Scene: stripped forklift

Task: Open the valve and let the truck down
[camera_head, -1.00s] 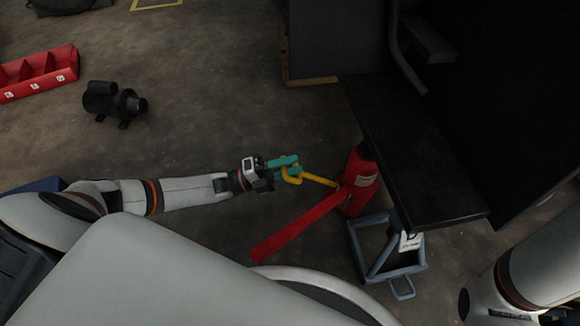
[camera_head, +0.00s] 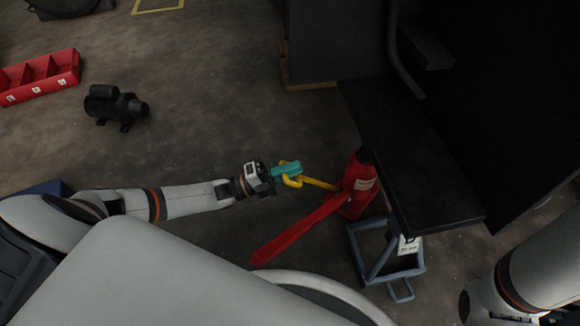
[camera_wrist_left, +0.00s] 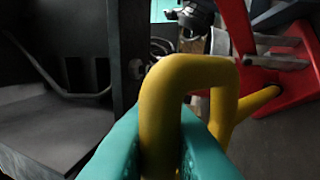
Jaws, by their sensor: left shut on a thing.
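A red bottle jack (camera_head: 361,184) stands on the floor beside the black truck body (camera_head: 420,150), its top at the truck's edge. A long red lever (camera_head: 298,231) runs from the jack down to the left. A yellow bent handle (camera_head: 318,183) sticks out from the jack to the left. My left gripper (camera_head: 287,170), with teal fingers, is at the handle's outer end. The valve itself cannot be made out. My right gripper is out of view.
A black motor (camera_head: 115,106) and a red bin (camera_head: 40,78) lie on the floor at the left.

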